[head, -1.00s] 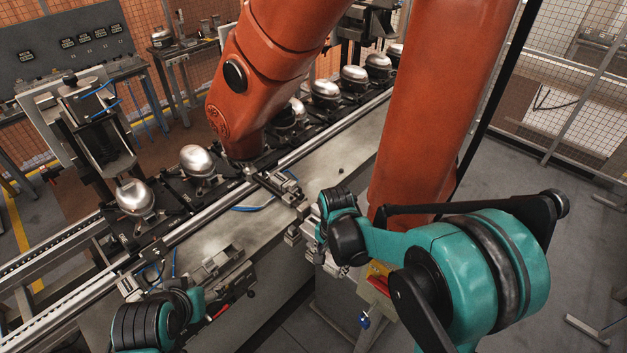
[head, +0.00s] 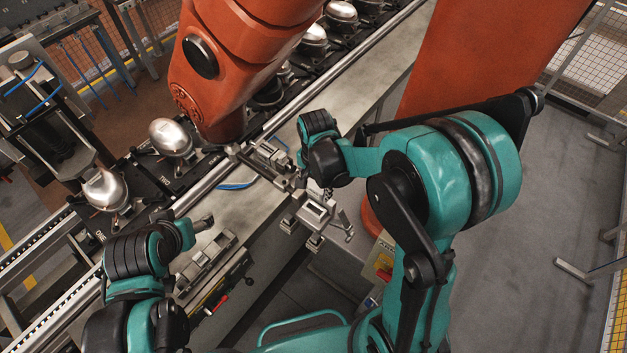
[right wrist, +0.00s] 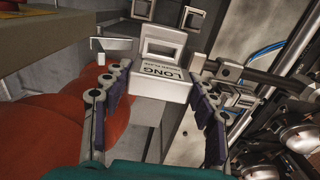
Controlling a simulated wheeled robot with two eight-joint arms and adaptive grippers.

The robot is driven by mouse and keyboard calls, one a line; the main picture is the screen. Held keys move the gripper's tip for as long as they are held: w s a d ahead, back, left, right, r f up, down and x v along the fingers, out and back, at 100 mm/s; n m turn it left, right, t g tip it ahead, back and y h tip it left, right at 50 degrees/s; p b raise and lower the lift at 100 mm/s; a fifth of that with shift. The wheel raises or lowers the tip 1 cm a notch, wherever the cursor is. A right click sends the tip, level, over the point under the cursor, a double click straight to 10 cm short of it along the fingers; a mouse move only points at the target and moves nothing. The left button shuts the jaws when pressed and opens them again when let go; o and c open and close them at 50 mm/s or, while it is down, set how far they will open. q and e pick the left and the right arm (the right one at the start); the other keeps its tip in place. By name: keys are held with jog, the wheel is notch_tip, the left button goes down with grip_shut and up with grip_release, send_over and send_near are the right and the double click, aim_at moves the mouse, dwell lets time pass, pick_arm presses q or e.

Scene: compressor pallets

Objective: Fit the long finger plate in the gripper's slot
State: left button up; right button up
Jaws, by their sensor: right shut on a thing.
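My right gripper (right wrist: 155,98) is shut on the long finger plate (right wrist: 160,80), a pale block with a rectangular window and a label reading LONG. The plate sits between the two jointed fingers in the right wrist view. In the head view my right gripper (head: 318,183) is over the bench edge, and its wrist partly hides the plate. A grey metal gripper (head: 268,158) lies just left of it, below the orange arm; it also shows in the right wrist view (right wrist: 238,78). I cannot make out its slot. My left gripper (head: 203,223) is near the front fixture, its fingers mostly hidden.
A metal stand (head: 315,216) is below my right gripper. A clamp fixture (head: 208,268) is on the bench near my left arm. The orange robot arm (head: 215,75) hangs over the rail with silver compressors (head: 171,138). An orange column (head: 470,60) stands behind my right arm.

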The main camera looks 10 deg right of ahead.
aim_at(314, 197)
jog(key=shift+w+a+f, duration=0.1)
jog(key=shift+w+f, duration=0.15)
jog(key=shift+w, duration=0.15)
jog(key=shift+s+f+b, duration=0.25)
jog(key=shift+f+b, duration=0.5)
jog(key=shift+b, duration=0.25)
notch_tip(314, 197, down, 3)
jog(key=b, duration=0.3)
jog(key=shift+w+f, duration=0.15)
jog(key=shift+f, duration=0.05)
jog(key=shift+f+b, duration=0.35)
jog(key=shift+b, duration=0.05)
pick_arm(q)
jog(key=f, duration=0.6)
jog(key=shift+w, duration=0.4)
jog(key=shift+f+b, duration=0.35)
jog(key=shift+b, duration=0.05)
jog(key=shift+f+b, duration=1.95)
pick_arm(e)
jog(key=shift+f, duration=2.1)
jog(key=o, duration=1.6)
